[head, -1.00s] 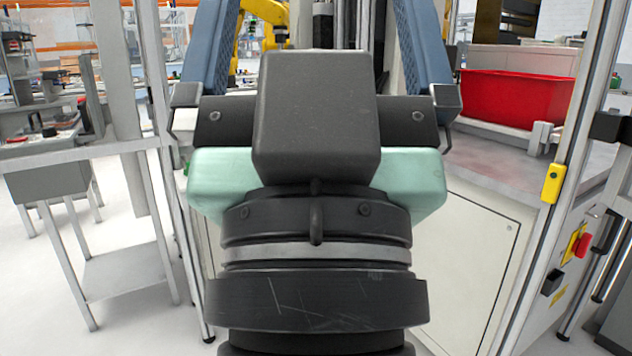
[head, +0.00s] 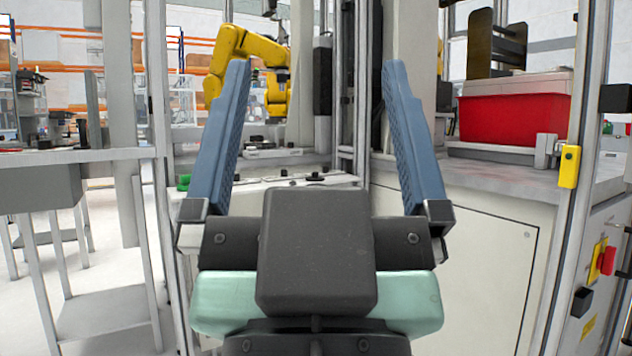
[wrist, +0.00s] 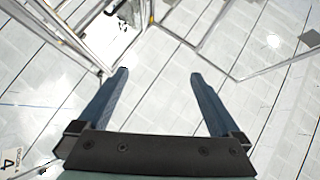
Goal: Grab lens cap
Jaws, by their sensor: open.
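My gripper (head: 316,66) is open and empty, its two blue fingers pointing up and away in the head view. In the wrist view my gripper (wrist: 160,76) has its fingers spread wide, with pale tiled floor between them. Beyond and between the fingers in the head view is a light bench (head: 270,187). A small dark round item (head: 316,177) lies on it near the middle. It is too small to tell whether it is the lens cap. My gripper is apart from it and hides part of the bench.
A yellow robot arm (head: 232,45) stands behind the bench. A red bin (head: 512,118) sits on the counter at right. Metal frame posts (head: 157,120) stand left and right of the bench. A grey table (head: 85,156) is at left, with open floor below.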

